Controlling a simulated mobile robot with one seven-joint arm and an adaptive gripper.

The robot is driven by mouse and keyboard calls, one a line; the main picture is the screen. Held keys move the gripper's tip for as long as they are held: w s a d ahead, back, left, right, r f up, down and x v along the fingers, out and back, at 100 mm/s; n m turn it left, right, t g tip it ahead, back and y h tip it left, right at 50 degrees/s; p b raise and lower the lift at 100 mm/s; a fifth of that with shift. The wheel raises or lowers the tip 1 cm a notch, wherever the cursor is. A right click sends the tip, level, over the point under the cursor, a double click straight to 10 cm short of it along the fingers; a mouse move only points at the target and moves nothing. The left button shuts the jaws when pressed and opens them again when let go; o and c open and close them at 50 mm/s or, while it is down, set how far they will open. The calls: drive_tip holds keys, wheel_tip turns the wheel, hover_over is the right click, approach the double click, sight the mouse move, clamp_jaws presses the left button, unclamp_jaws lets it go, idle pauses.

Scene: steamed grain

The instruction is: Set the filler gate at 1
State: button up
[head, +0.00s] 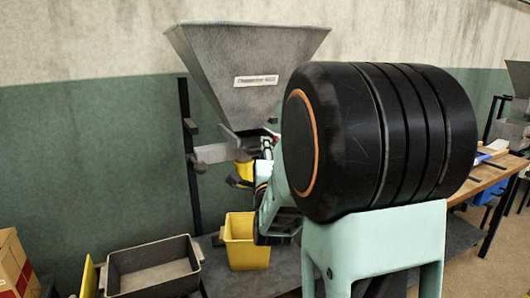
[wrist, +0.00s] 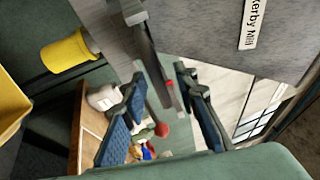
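The filler is a grey metal hopper (head: 250,75) on a dark post against the wall; its labelled side also fills the upper right of the wrist view (wrist: 210,35). A dark lever with a red ball knob (wrist: 162,129) shows between my fingers in the wrist view. Its gate scale cannot be read. My gripper (wrist: 158,82) is open, with blue-padded fingers apart on either side of the lever; I cannot tell if either touches it. In the head view my gripper (head: 258,165) is just below the hopper outlet, partly hidden by my arm.
A yellow bin (head: 246,242) stands below the outlet, beside a grey tray (head: 155,270). A cardboard box (head: 14,265) is at far left. A wooden table (head: 485,178) stands at right. A yellow cylinder (wrist: 70,52) sits near the outlet in the wrist view.

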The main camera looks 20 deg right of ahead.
drive_tip(key=shift+s, duration=0.1)
drive_tip(key=v, duration=0.7)
drive_tip(key=shift+s, duration=0.2)
drive_tip(key=shift+a, duration=0.1)
